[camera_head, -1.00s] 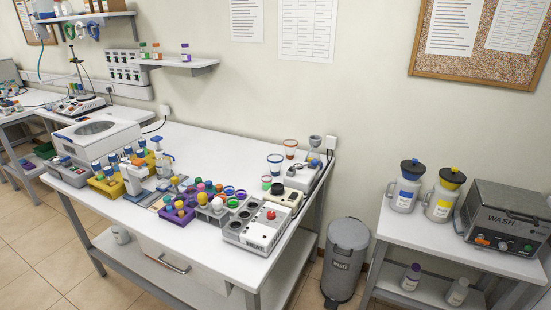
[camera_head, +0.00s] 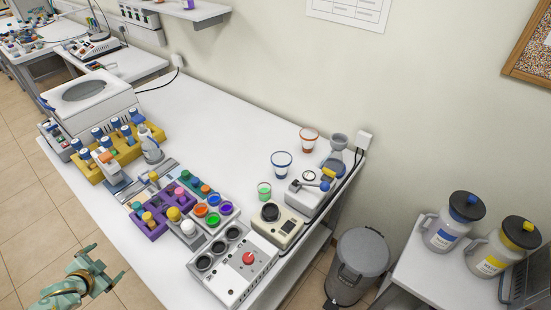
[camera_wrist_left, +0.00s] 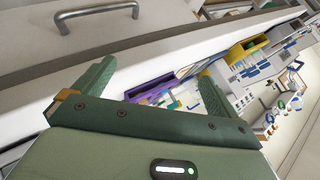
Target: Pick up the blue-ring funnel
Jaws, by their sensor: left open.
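A clear cone-shaped vessel with a blue ring (camera_head: 281,160), which looks like the blue-ring funnel, stands upright near the back right of the white bench (camera_head: 225,125). A similar one with an orange ring (camera_head: 309,136) stands behind it to the right. My left gripper (camera_head: 106,264) is open and empty, off the bench's front edge at lower left, far from the funnel. In the left wrist view its two fingers (camera_wrist_left: 154,88) are spread, with the bench front and drawer handle beyond. The funnel cannot be made out there. My right gripper is not in view.
A purple rack (camera_head: 153,227), a grey control box with a red knob (camera_head: 249,258) and a cream device (camera_head: 286,233) stand between my left gripper and the funnel. A small green cup (camera_head: 264,190) stands near the funnel. The bench behind the racks is clear.

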